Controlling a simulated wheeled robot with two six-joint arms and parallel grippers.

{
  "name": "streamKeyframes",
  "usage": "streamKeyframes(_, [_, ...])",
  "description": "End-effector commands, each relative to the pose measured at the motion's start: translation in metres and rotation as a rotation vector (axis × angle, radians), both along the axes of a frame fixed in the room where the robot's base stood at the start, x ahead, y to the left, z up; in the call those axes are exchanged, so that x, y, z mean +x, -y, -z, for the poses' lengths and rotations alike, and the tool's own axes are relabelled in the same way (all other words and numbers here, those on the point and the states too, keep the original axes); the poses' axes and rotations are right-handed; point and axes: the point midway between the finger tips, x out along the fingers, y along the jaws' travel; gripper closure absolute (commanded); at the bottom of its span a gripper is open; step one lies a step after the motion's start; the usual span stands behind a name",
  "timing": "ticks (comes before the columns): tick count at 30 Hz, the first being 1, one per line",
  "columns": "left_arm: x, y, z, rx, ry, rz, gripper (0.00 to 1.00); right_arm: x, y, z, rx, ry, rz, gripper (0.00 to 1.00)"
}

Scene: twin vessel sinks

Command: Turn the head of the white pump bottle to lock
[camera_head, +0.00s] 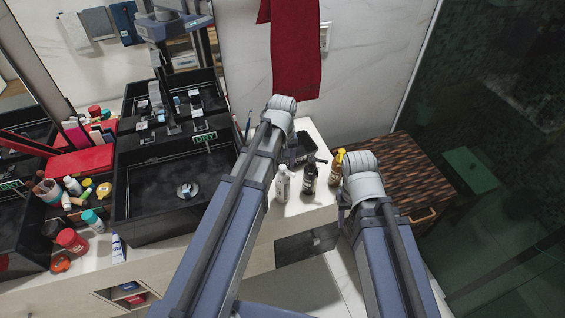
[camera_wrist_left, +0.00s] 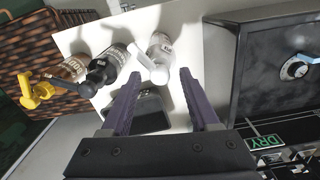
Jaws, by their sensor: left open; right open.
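The white pump bottle (camera_head: 282,184) stands upright on the counter, just right of my left arm in the head view. In the left wrist view the white pump bottle (camera_wrist_left: 161,46) is seen from above, its white head (camera_wrist_left: 157,73) toward the camera and its nozzle pointing up and left. My left gripper (camera_wrist_left: 168,88) is open and empty. Its two fingers point toward the bottle, whose head lies ahead of the gap, apart from both fingers.
A black pump bottle (camera_head: 309,178) and an amber bottle with a yellow head (camera_head: 337,165) stand close right of the white one. A dark tray (camera_head: 299,151) lies behind them. A black sink (camera_head: 128,205) is left; a wooden cabinet (camera_head: 400,165) is right.

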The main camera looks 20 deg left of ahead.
Motion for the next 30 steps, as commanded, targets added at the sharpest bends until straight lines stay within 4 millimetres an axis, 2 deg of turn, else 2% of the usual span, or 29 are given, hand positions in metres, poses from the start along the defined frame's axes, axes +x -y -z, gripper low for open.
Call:
streamKeyframes(8, [0.000,0.000,-0.024,0.000,0.000,0.000,0.39,0.000,0.000,-0.024,0.000,0.000,-0.001,0.50])
streamKeyframes(19, [0.000,0.000,-0.072,0.000,0.000,0.000,0.39,0.000,0.000,-0.072,0.000,0.000,-0.002,0.50])
streamKeyframes(23, [0.000,0.000,-0.078,0.000,0.000,0.000,0.39,0.000,0.000,-0.078,0.000,0.000,-0.003,0.50])
streamKeyframes(30, [0.000,0.000,-0.076,0.000,0.000,0.000,0.39,0.000,0.000,-0.077,0.000,0.000,-0.003,0.50])
